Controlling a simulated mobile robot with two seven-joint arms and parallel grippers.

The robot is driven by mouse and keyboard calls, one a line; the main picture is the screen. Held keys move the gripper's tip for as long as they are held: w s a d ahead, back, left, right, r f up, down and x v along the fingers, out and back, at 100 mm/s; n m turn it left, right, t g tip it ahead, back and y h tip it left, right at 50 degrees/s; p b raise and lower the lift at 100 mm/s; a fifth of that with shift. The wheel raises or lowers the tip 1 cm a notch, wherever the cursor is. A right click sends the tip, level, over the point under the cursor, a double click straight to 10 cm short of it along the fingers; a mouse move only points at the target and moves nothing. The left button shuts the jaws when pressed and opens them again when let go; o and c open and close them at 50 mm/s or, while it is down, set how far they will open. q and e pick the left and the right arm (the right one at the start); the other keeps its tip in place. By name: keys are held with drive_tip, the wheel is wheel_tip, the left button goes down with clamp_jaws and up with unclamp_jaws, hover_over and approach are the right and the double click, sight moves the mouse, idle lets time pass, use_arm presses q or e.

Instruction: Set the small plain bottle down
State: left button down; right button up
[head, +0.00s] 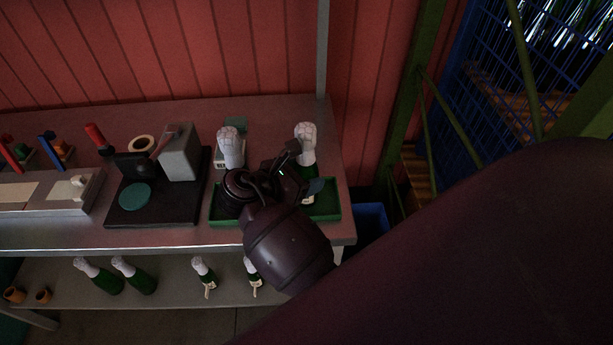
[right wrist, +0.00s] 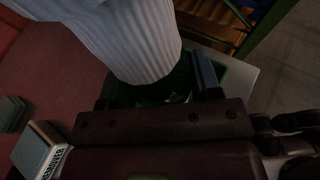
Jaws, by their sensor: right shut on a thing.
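My right gripper (head: 299,182) is shut on a green bottle with a white wrinkled foil top (head: 306,136). The bottle stands about upright at the right end of a shallow green tray (head: 330,213). I cannot tell whether its base touches the tray. In the right wrist view the ribbed white foil (right wrist: 135,45) rises above the dark green glass between the fingers (right wrist: 158,90). My left gripper is not in view.
A black stand with a grey block (head: 180,153) and teal disc (head: 135,195) is left of the tray. A small lettered sign (head: 221,166) stands behind the tray. Several foiled bottles (head: 136,275) lie or stand on the lower shelf. A blue bin (head: 372,225) is right of the bench.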

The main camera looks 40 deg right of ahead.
drive_tip(key=shift+a+r, duration=0.1)
idle(0.3)
drive_tip(key=o, duration=1.3)
drive_tip(key=shift+f, duration=0.2)
